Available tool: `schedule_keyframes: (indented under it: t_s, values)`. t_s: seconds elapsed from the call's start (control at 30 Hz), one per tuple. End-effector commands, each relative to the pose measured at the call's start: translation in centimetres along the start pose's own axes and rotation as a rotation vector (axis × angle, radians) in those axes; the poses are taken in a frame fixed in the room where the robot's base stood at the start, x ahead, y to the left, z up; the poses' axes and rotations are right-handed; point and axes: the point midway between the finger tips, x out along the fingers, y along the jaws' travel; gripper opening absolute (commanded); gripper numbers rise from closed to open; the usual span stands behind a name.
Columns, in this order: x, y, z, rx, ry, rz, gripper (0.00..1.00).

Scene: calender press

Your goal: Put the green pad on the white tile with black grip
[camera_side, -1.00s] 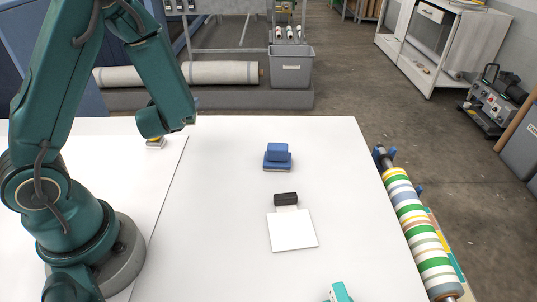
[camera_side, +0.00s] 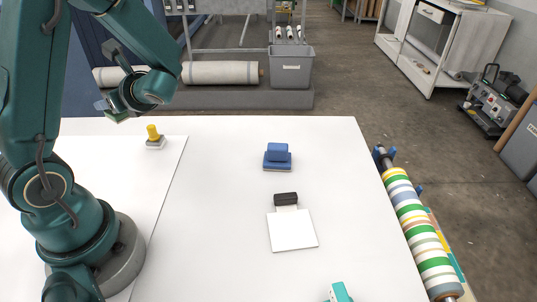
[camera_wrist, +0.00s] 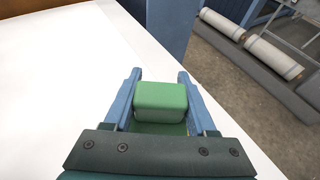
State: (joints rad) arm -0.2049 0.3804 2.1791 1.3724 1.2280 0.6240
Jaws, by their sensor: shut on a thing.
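My gripper (camera_wrist: 160,76) is shut on the green pad (camera_wrist: 161,97), with a blue finger on either side of its green block. In the side view my gripper (camera_side: 108,104) is raised at the left, above the back of the table, and the pad's green underside (camera_side: 117,116) shows small and dark below it. The white tile (camera_side: 292,231) lies flat on the table right of the middle. Its black grip (camera_side: 286,198) is at its far edge. Nothing lies on the tile, and my gripper is well apart from it.
A blue block on a blue base (camera_side: 277,158) stands behind the tile. A yellow knob on a pale base (camera_side: 154,138) stands at the back left. A teal thing (camera_side: 340,292) is at the front edge, and a striped roller (camera_side: 413,222) runs along the right. The table between is clear.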

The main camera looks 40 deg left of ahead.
Motion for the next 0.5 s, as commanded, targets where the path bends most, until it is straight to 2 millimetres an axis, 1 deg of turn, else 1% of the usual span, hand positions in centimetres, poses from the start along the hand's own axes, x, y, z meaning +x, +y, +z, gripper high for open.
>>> schedule_keyframes:
  t_s: [0.03,0.1,0.17,0.2,0.27,0.3,0.37,0.4,0.47,0.5]
  values:
    - [0.1,1.4,-0.4,-0.045,0.0,0.119,0.01]
    - [-0.3,3.5,-1.1,-0.115,0.0,0.291,0.01]
    - [-1.0,5.2,-2.0,-0.176,-0.001,0.44,0.01]
    - [-1.7,6.2,-2.8,-0.218,0.0,0.54,0.01]
    - [-2.9,7.6,-3.9,-0.278,-0.001,0.688,0.01]
    - [-3.8,8.3,-4.7,-0.318,-0.002,0.785,0.01]
    - [-5.4,9.2,-6.0,-0.377,-0.002,0.925,0.01]
    - [-6.5,9.6,-6.8,-0.415,-0.002,1.016,0.01]
    - [-8.3,9.9,-8.0,-0.47,-0.002,1.148,0.01]
    - [-9.6,10.0,-8.7,-0.506,-0.004,1.232,0.01]
